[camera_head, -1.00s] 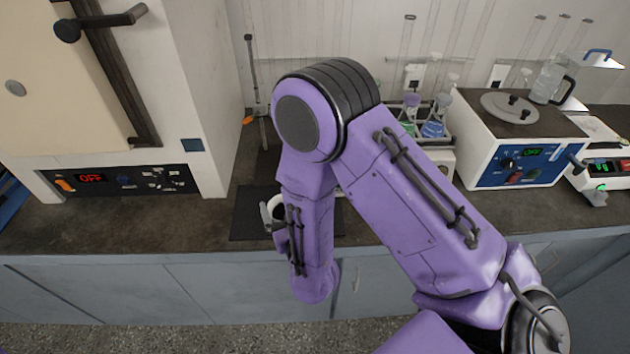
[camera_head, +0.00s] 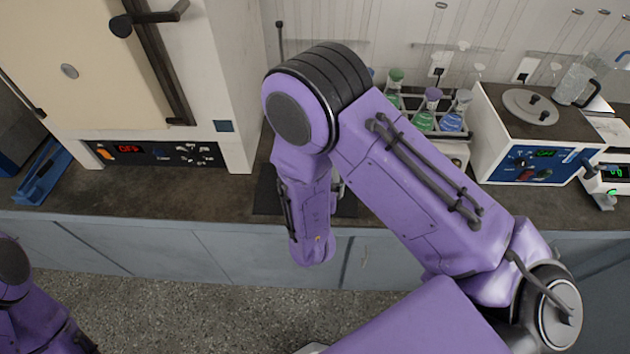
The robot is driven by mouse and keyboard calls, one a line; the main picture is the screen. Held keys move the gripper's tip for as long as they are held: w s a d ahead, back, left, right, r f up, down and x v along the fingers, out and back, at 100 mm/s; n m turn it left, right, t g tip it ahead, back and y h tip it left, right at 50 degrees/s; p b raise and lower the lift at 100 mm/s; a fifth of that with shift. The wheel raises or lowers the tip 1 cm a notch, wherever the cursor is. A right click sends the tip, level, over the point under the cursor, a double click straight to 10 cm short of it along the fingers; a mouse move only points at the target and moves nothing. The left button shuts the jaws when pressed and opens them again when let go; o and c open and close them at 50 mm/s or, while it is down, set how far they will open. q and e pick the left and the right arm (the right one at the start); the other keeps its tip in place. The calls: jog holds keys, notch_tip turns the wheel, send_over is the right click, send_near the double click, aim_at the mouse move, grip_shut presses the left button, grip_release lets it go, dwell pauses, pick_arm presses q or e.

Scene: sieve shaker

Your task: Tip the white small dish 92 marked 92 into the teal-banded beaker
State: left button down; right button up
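I cannot make out the white small dish 92 or the teal-banded beaker in this view. My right arm's purple links cross the middle of the picture and cover part of the counter and the dark mat (camera_head: 266,196). My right gripper is hidden by the arm. A small pale grey piece shows just right of the forearm over the mat, too little to identify. Part of my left arm shows at the lower left, and its gripper is out of view.
A large oven-like cabinet (camera_head: 158,155) reading OFF stands at left. Behind my arm is a rack with stoppered flasks (camera_head: 424,119). A white and blue device (camera_head: 528,163) and a balance-like device (camera_head: 614,172) stand at right. The counter (camera_head: 130,203) is bare before the cabinet.

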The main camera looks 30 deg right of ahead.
jog(key=w+d+f+m+b, duration=0.3)
jog(key=w+d+b, duration=0.1)
jog(key=w+b, duration=0.15)
jog(key=s+d+r+m+t+y+b, duration=0.1)
jog(key=d+m+b, duration=0.3)
jog(key=m, duration=1.3)
jog(key=shift+s+d+r+m+b, duration=0.2)
jog(key=shift+s+d+m+b, duration=0.1)
jog(key=shift+s+d, duration=0.4)
jog(key=shift+w+r, duration=0.1)
jog(key=shift+w, duration=0.05)
